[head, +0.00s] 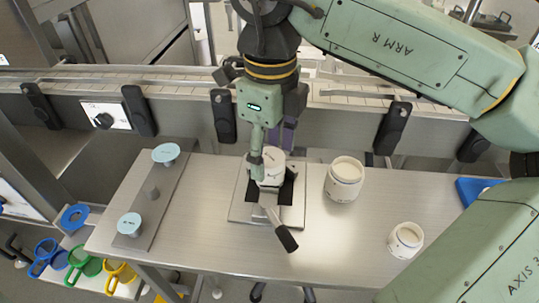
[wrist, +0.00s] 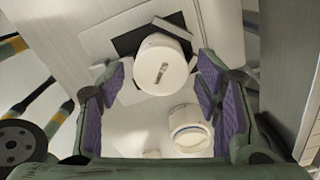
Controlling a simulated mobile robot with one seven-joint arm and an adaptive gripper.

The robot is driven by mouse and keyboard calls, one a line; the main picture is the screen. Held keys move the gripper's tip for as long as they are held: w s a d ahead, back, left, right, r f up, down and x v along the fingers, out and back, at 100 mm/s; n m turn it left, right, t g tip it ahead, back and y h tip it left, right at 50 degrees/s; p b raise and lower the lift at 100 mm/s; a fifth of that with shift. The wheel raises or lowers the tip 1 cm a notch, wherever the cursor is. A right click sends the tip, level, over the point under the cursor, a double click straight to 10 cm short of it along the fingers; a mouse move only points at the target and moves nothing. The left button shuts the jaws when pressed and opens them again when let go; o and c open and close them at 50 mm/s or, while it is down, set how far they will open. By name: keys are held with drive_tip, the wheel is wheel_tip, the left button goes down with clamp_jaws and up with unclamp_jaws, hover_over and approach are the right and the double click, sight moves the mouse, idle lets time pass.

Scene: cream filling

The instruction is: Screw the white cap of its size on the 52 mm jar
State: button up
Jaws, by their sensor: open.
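A white jar (head: 271,178) stands upright in the dark-jawed clamp (head: 240,212) at the middle of the table. A white cap (wrist: 158,62) with dark lettering sits on top of it in the wrist view, and it looks level. I cannot tell from here how tightly it sits. My gripper (wrist: 162,82) is open above the jar, its purple pads on either side and apart from the cap. In the head view my gripper (head: 272,150) partly hides the cap and jar.
A larger open jar (head: 344,180) and a smaller one (head: 406,240) stand to the right. A black-handled lever (head: 285,238) juts forward. A blue tray (head: 474,191) lies far right.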

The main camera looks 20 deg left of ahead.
drive_tip(key=n, duration=0.5)
drive_tip(key=shift+n, duration=0.4)
drive_tip(key=shift+c, duration=0.6)
drive_tip(key=c, duration=0.9)
drive_tip(key=m+b, duration=0.1)
drive_tip(key=m, duration=0.2)
drive_tip(key=shift+f+m, duration=0.15)
drive_tip(key=shift+m, duration=1.25)
drive_tip(key=shift+m+b, duration=0.6)
drive_tip(key=shift+m, duration=0.6)
drive_tip(key=m, duration=0.3)
drive_tip(key=shift+s, duration=0.1)
